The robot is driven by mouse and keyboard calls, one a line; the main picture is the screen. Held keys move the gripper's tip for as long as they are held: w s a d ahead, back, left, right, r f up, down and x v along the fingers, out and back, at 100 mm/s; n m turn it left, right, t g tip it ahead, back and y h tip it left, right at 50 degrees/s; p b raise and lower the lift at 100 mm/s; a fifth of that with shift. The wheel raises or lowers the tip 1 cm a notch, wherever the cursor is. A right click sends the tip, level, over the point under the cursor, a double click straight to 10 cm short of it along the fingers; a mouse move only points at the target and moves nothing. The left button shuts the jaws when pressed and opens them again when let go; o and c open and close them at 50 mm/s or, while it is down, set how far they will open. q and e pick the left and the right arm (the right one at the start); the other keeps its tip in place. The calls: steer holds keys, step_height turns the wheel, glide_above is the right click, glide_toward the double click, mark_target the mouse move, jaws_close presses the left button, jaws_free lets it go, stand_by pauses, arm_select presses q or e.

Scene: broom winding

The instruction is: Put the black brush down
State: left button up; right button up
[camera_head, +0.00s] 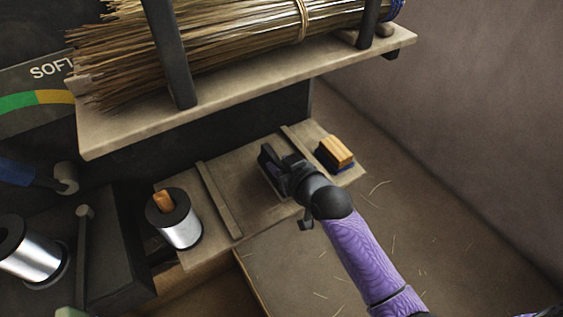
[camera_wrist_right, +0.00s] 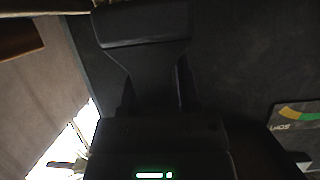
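My right gripper (camera_head: 280,170), dark on a purple arm, is low over the wooden board under the shelf. In the right wrist view its dark body and finger area (camera_wrist_right: 145,40) fill the middle against a dark background. I cannot tell whether its fingers are apart or closed, or whether something black is between them. I cannot make out a separate black brush. A wooden block with a dark, bluish underside (camera_head: 335,154) sits on the board just right of the gripper, apart from it. My left gripper is not in view.
A shelf (camera_head: 250,97) holding a bundle of straw (camera_head: 230,45) hangs above the board. A raised strip (camera_head: 219,200) and a metal spool (camera_head: 175,222) are left of the gripper. Another spool (camera_head: 35,255) stands farther left. Bare floor with loose straws lies right.

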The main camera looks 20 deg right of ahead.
steer(key=shift+o, duration=0.9)
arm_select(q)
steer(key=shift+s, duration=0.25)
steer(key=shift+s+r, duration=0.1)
